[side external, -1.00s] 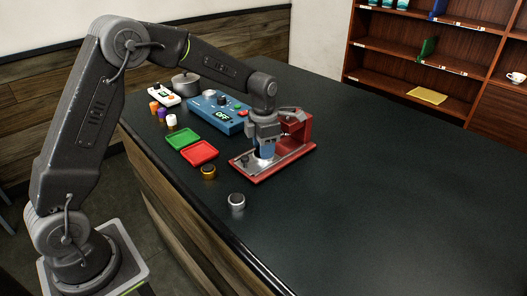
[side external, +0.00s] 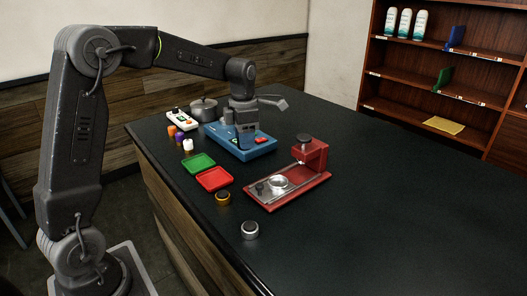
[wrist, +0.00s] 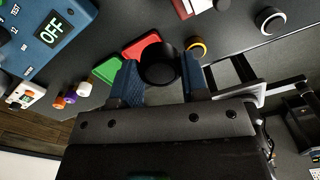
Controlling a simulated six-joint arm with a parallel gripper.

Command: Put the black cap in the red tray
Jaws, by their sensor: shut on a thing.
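The black cap (wrist: 160,64) is between my gripper's two blue fingers (wrist: 160,80) in the wrist view; my gripper is shut on it. In the side view my gripper (side external: 245,146) is above the blue control box, and I cannot make out the cap there. The red tray (side external: 214,179) lies flat on the dark counter, in front of the box and left of the red brewer. It looks empty. In the wrist view the red tray (wrist: 142,44) shows past the cap and is partly covered by it.
A green tray (side external: 198,163) adjoins the red one. The blue box (side external: 262,148) stands behind them. The red brewer (side external: 290,189) is to the right. A gold ring (side external: 222,198) and a silver-rimmed piece (side external: 250,230) lie near the front edge. The counter's right side is clear.

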